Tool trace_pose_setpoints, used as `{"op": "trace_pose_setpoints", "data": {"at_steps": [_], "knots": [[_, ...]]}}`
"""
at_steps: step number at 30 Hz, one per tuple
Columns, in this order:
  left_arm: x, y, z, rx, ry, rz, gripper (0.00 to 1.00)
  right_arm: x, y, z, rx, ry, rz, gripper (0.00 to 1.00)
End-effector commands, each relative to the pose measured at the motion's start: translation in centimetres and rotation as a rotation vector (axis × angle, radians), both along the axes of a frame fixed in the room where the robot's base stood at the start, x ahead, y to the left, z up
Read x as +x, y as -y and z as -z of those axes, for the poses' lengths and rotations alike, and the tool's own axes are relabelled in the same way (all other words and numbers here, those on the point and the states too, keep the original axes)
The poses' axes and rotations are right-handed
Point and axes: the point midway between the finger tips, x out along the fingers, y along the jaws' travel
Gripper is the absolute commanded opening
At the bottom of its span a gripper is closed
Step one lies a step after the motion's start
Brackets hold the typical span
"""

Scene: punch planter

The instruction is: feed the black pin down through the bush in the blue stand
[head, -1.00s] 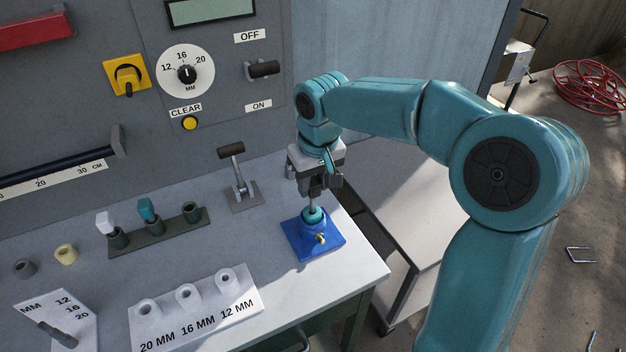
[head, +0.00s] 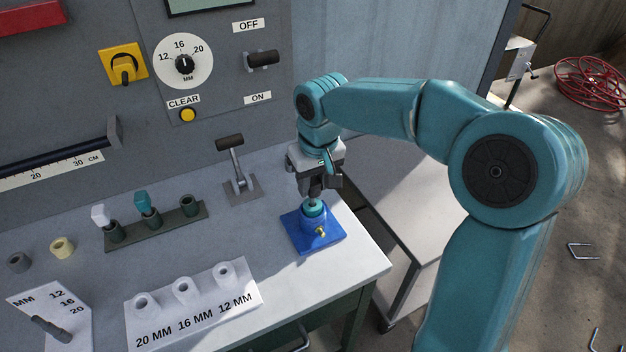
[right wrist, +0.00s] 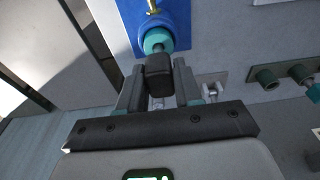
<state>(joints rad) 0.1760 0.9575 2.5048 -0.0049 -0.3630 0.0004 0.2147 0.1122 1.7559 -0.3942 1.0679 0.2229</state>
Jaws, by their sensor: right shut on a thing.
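The blue stand (head: 328,240) sits on the bench near its right front corner, with a brass fitting on its side. The teal bush (head: 316,208) is seated in its top; stand (right wrist: 128,18) and bush (right wrist: 158,41) also show in the right wrist view. My right gripper (head: 318,188) is right above the bush, pointing down. It is shut on the black pin, whose dark block-shaped head (right wrist: 159,76) shows between the fingers (right wrist: 160,72). Only a short stretch of shaft shows between fingers and bush; its lower end is hidden, apparently inside the bush. My left gripper is out of view.
A dark rack (head: 166,228) with several sockets stands left of the stand. A white labelled block (head: 205,306) with three holes lies in front. A small lever (head: 238,175) stands behind. The bench's right edge is close to the stand.

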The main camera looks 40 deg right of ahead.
Motion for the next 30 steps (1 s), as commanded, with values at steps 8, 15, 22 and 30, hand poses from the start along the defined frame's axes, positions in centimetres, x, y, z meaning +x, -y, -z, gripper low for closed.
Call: {"op": "trace_pose_setpoints", "data": {"at_steps": [8,15,22,30], "knots": [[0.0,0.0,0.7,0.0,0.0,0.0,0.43,0.0,0.0,0.8,0.0,0.0,0.0,0.0],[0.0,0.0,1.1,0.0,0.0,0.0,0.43,0.0,0.0,1.4,0.0,0.0,0.0,0.0],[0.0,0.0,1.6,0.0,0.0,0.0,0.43,0.0,0.0,2.0,0.0,-0.001,0.0,0.0],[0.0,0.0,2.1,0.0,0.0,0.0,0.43,0.0,0.0,2.7,0.0,-0.001,0.0,0.0]]}}
